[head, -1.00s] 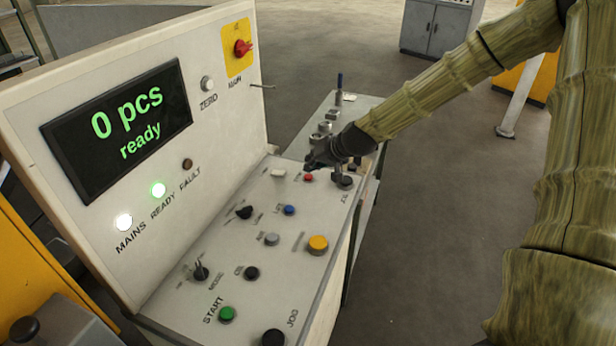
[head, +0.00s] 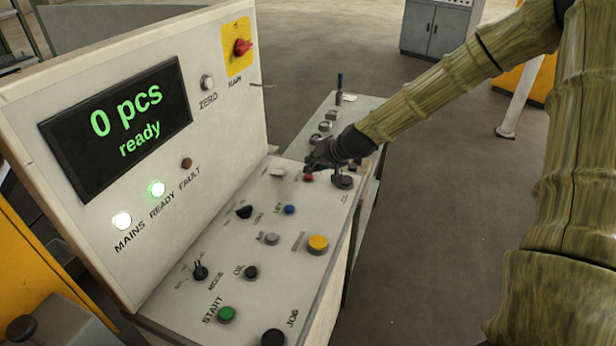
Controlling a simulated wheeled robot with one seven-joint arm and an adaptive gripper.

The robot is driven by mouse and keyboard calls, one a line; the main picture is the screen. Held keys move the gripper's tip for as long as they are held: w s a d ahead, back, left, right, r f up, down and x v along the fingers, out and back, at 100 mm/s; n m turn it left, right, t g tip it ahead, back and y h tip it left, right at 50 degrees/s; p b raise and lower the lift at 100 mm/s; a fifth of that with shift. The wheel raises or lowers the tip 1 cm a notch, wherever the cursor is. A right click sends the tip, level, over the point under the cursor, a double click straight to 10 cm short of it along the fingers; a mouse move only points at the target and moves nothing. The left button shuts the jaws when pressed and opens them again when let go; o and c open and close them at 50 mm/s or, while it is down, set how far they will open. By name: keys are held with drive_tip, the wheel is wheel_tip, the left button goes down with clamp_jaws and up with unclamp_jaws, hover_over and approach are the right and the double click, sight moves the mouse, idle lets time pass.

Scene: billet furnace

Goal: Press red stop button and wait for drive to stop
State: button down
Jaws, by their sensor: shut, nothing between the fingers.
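The small red button (head: 308,177) sits near the far end of the sloped control panel (head: 225,277). Its label is not readable from here. My gripper (head: 309,168) is shut and empty, with its tips right at the red button; whether they touch it I cannot tell. The display (head: 118,127) on the upright panel reads "0 pcs ready" in green. The MAINS lamp (head: 121,221) is lit white and the READY lamp (head: 157,188) is lit green. The FAULT lamp (head: 186,163) is dark.
Near the red button are a black knob (head: 343,181), a blue button (head: 289,209) and a yellow button (head: 318,244). A green START button (head: 227,314) and a black JOG button (head: 273,338) are at the near end. A red MAIN switch (head: 242,47) is above. Open floor lies right.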

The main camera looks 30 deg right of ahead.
drive_tip(key=shift+f+b, duration=0.3)
drive_tip(key=shift+f, duration=0.15)
idle(0.6)
drive_tip(key=shift+r, duration=0.2)
drive_tip(key=shift+r+p, duration=0.65)
drive_tip(key=shift+r, duration=0.05)
drive_tip(key=shift+r+p, duration=1.75)
drive_tip(key=shift+r, duration=0.75)
